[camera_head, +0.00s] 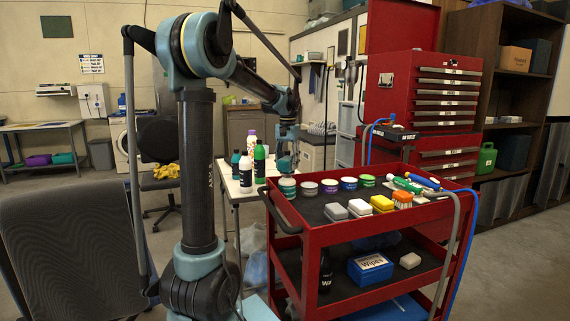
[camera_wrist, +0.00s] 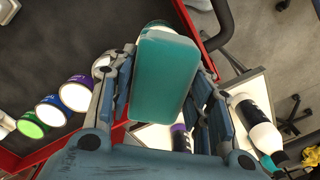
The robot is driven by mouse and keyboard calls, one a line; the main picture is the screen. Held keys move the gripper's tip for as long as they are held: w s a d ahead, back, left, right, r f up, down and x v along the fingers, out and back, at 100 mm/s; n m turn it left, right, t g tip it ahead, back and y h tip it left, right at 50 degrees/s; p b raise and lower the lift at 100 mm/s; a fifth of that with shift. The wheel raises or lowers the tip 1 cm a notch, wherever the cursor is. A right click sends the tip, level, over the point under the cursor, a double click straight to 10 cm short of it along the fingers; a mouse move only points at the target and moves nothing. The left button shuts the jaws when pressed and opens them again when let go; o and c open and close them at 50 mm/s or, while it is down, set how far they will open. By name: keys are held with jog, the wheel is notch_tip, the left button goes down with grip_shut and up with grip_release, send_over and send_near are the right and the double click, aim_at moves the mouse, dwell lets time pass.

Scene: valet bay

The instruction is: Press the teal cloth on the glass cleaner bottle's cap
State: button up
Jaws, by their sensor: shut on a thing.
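My gripper (camera_head: 286,158) is shut on the teal cloth, above the near-left corner of the red cart. In the wrist view the cloth (camera_wrist: 162,78) is a thick, rounded teal block between the two fingers. A round tub (camera_head: 287,188) with a teal band stands on the cart below the gripper, and the cloth partly covers it in the wrist view. Several bottles stand on the white table left of the cart. One is a white bottle with a dark label and teal cap (camera_head: 245,171); it also shows in the wrist view (camera_wrist: 258,132). I cannot read which is glass cleaner.
The red cart's (camera_head: 310,236) top holds a row of tubs (camera_head: 329,186), sponges or brushes (camera_head: 382,203) and tools. A red tool chest (camera_head: 425,90) stands behind. The white table (camera_head: 232,194) is left of the cart. A mesh chair (camera_head: 65,240) is at the left.

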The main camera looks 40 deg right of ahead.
aim_at(287, 158)
jog(key=shift+f, duration=0.7)
dwell(1.1)
jog(key=shift+r, duration=3.5)
